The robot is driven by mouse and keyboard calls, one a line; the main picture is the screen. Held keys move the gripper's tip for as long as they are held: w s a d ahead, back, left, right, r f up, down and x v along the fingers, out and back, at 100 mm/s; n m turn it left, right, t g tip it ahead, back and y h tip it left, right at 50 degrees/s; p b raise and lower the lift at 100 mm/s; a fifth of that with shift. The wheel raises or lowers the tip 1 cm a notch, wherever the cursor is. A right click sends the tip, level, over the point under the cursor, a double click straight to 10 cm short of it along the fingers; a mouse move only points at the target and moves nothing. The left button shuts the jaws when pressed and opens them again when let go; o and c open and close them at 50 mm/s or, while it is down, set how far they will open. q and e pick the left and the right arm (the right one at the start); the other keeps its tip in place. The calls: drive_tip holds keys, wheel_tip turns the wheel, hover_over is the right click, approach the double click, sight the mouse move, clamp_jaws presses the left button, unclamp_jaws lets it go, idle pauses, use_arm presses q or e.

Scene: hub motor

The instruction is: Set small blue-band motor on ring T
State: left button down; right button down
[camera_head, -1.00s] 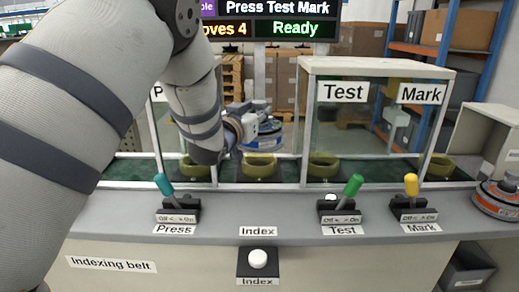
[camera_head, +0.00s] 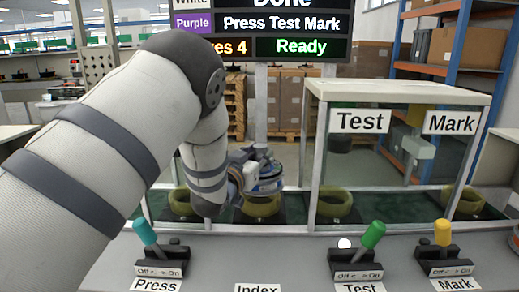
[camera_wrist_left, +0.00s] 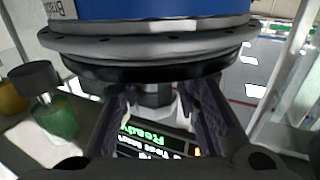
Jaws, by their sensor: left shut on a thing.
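The small blue-band motor (camera_head: 268,180) is in my left gripper (camera_head: 246,170), in the gap between the Press and Test enclosures. The motor is just above or at an olive ring (camera_head: 261,206) on the green belt; I cannot tell whether they touch. In the left wrist view the motor's blue body and grey flange (camera_wrist_left: 150,40) fill the top, and the fingers (camera_wrist_left: 158,100) close around its underside. Other olive rings stand on the belt, one inside the Test enclosure (camera_head: 334,205). No letter T shows on any ring. My right gripper is out of view.
Teal (camera_head: 145,232), green (camera_head: 373,236) and yellow (camera_head: 442,232) levers stand along the front counter. Glass panels and white frames (camera_head: 310,150) of the Test enclosure rise close to the right of the motor. A display (camera_head: 265,25) reads "Ready".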

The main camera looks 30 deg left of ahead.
use_arm(q)
wheel_tip(320, 180, down, 3)
drive_tip(key=shift+r, duration=0.2)
drive_tip(key=c, duration=1.2)
unclamp_jaws()
drive_tip(key=shift+f, duration=0.15)
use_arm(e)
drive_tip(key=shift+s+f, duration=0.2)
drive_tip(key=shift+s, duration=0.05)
use_arm(q)
drive_tip(key=s+d+p, duration=0.1)
drive_tip(key=s+d, duration=0.1)
drive_tip(key=s, duration=1)
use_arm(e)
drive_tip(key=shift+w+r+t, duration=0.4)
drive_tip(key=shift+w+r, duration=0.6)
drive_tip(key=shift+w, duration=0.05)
